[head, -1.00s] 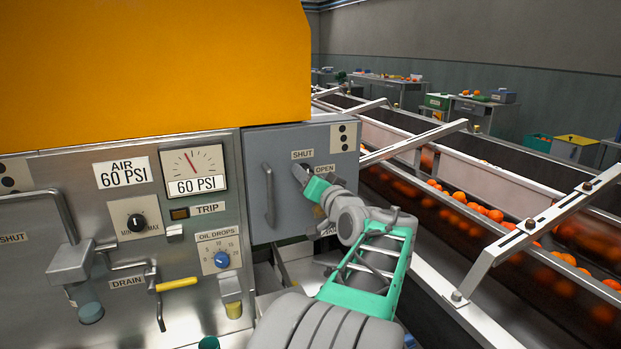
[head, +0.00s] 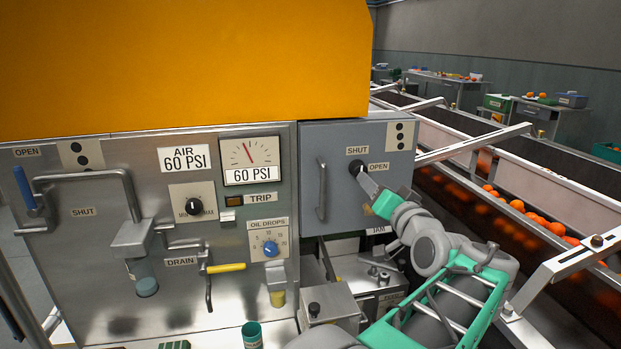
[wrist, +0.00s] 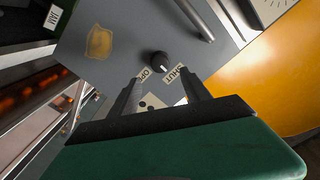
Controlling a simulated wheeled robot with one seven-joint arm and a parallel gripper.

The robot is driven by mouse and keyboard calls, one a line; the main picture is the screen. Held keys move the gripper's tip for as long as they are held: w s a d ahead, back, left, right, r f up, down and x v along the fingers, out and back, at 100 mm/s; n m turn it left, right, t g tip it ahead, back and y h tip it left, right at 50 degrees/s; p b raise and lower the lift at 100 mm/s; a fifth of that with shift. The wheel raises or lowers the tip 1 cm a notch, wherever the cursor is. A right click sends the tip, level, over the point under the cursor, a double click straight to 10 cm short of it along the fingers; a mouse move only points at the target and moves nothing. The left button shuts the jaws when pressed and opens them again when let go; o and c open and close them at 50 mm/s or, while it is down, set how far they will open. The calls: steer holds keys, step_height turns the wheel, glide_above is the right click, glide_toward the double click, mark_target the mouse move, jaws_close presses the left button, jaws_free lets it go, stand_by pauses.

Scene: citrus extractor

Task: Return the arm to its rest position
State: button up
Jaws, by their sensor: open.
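My gripper (head: 366,181) is in front of the grey box (head: 395,140) on the right of the machine, just below a dark round knob (head: 357,165) with SHUT above it and OPEN to its right. In the wrist view, my gripper (wrist: 168,92) has its two fingers spread apart with nothing between them. The knob (wrist: 161,61) lies just beyond the fingertips there. I cannot tell whether a finger touches it. My arm reaches in from the lower right.
Left of the box is a steel panel (head: 100,235) with an air gauge (head: 250,162), a yellow drain handle (head: 226,268) and a blue-handled lever (head: 25,187). A vertical handle (head: 322,190) sticks out from the box. Conveyors with oranges (head: 540,222) run along the right.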

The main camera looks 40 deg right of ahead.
steer(key=w+a+n+y+p, duration=0.1)
steer(key=w+a, duration=0.1)
steer(key=w+a+n+y+p, duration=0.1)
steer(key=w+a+p, duration=0.1)
steer(key=w+a, duration=0.1)
steer(key=w+a+g+y+p, duration=0.1)
steer(key=w+a+p, duration=0.1)
steer(key=w+a, duration=0.1)
steer(key=shift+w+a+f+n+y, duration=0.2)
steer(key=shift+w+f+n+y, duration=0.1)
steer(key=shift+n+y, duration=0.1)
steer(key=w+a+f+n+g+y+p, duration=0.1)
steer(key=a+f+n+g+y+p, duration=0.3)
steer(key=a, duration=0.8)
steer(key=w+a+n+g+y+p, duration=0.15)
steer(key=a+p, duration=0.45)
steer(key=a, duration=0.6)
steer(key=s+a+n+g+p, duration=0.4)
steer(key=s+a+g+p, duration=0.1)
steer(key=s+a, duration=0.6)
steer(key=shift+f+g+p, duration=0.35)
steer(key=shift+f+p, duration=0.1)
steer(key=shift+p, duration=0.15)
steer(key=shift+a+n, duration=0.1)
steer(key=shift+n, duration=0.15)
